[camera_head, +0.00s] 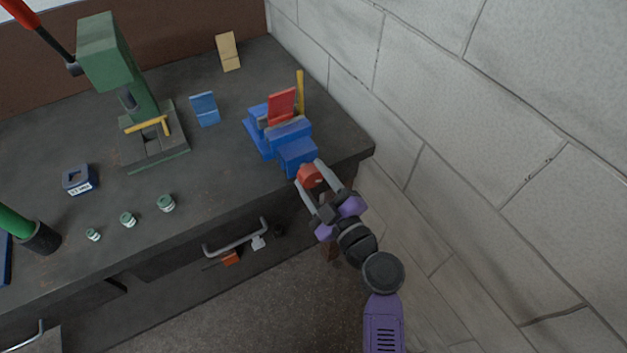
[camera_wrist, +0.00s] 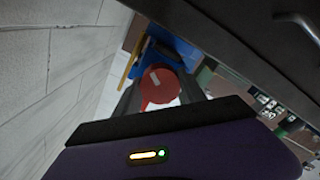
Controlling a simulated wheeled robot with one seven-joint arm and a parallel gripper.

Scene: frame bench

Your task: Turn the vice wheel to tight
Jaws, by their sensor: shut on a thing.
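The blue vice (camera_head: 290,143) stands at the right front corner of the dark bench, with a red piece (camera_head: 281,106) upright at its jaws. Its red wheel (camera_head: 310,177) faces out over the bench's front edge. My gripper (camera_head: 312,177) is shut on the red wheel, one finger on each side. In the wrist view the red wheel (camera_wrist: 158,86) shows a pale mark on its face, and the blue vice (camera_wrist: 178,48) is behind it. Part of the wheel's rim is hidden by the fingers.
A stone wall (camera_head: 440,100) rises close on the right. A green press (camera_head: 130,90), a blue block (camera_head: 205,108), a tan block (camera_head: 228,52) and several small green-topped pieces (camera_head: 166,203) stand on the bench. A drawer handle (camera_head: 236,240) juts from the front.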

